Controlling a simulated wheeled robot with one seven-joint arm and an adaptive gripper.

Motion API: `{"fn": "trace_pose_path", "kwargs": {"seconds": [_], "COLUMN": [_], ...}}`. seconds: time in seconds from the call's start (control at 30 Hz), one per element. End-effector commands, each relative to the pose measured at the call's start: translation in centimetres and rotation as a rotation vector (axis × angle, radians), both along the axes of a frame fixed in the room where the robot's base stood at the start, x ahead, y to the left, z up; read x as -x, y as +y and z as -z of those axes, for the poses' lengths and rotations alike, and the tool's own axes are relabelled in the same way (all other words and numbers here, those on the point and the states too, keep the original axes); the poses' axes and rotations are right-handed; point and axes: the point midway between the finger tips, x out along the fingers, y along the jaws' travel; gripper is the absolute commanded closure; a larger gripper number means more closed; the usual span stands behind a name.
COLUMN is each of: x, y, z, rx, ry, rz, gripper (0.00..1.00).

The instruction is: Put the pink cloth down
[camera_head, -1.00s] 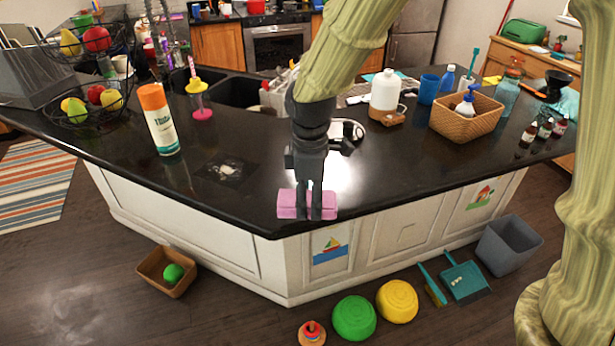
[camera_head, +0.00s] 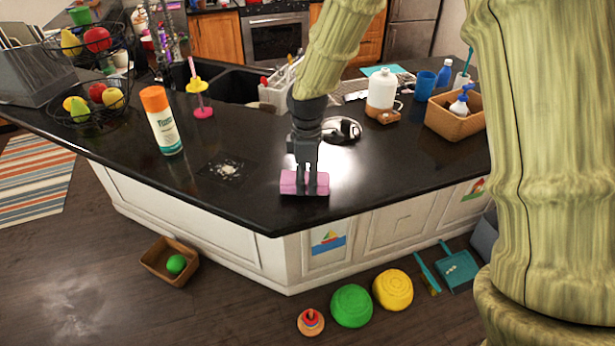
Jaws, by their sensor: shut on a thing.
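The pink cloth (camera_head: 289,183) is a small folded bundle at the front part of the black counter (camera_head: 370,185). My gripper (camera_head: 305,187) points down and is shut on the cloth, with its dark fingers across the middle of it. The cloth's ends show on both sides of the fingers. The cloth is at or just above the counter top; I cannot tell whether it touches.
A spray can (camera_head: 163,125) stands to the left, near a white powdery spot (camera_head: 228,168). A white bottle (camera_head: 382,90) and a wicker basket (camera_head: 455,120) stand to the right. Bowls (camera_head: 352,306) lie on the floor in front. The counter around the cloth is clear.

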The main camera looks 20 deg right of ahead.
Motion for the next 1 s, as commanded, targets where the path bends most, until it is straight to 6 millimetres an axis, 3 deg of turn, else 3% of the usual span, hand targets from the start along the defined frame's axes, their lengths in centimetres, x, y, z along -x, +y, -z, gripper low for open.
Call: {"fn": "trace_pose_path", "kwargs": {"seconds": [0.2,0.63,0.67,0.73,1.0], "x": [0.0,0.0,0.0,0.0,0.0], "y": [0.0,0.0,0.0,0.0,0.0], "z": [1.3,1.8,1.7,1.7,1.7], "rx": [0.000,0.000,0.000,0.000,0.000], "ry": [0.000,0.000,0.000,0.000,0.000], "rz": [-0.001,0.000,0.000,0.000,0.000], "gripper": [0.73,0.73,0.37,0.25,0.21]}}
